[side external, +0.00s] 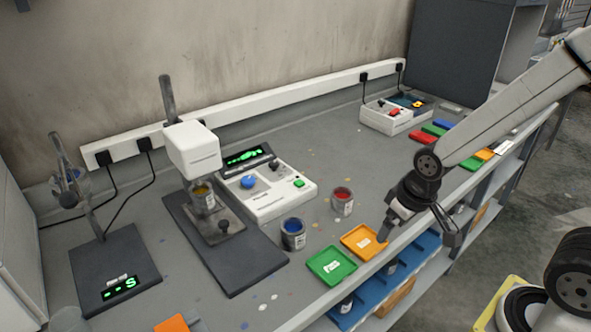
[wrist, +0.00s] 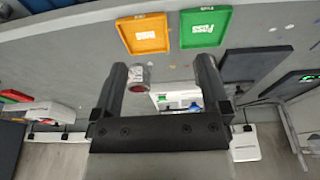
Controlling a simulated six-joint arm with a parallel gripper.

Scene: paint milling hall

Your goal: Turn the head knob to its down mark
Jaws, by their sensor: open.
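The white control box (side external: 270,200) stands on the bench beside the mixing stand. It carries a round blue knob (side external: 248,182), a dark knob (side external: 278,167) and a green button (side external: 299,183). I cannot read the labels, so I cannot tell which knob is the head knob or where its down mark is. The white mill head (side external: 192,147) sits over a can on a dark base. My gripper (side external: 420,240) is open and empty above the bench's front edge, right of the trays and well away from the box. In the wrist view the box (wrist: 183,97) shows partly between the fingers (wrist: 162,68).
A blue-paint can (side external: 293,234) and a red-paint can (side external: 342,202) stand near the box. A green tray (side external: 332,265) and an orange tray (side external: 362,242) lie at the front edge. A scale (side external: 115,277) stands left. A second white box (side external: 392,116) stands at the back right.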

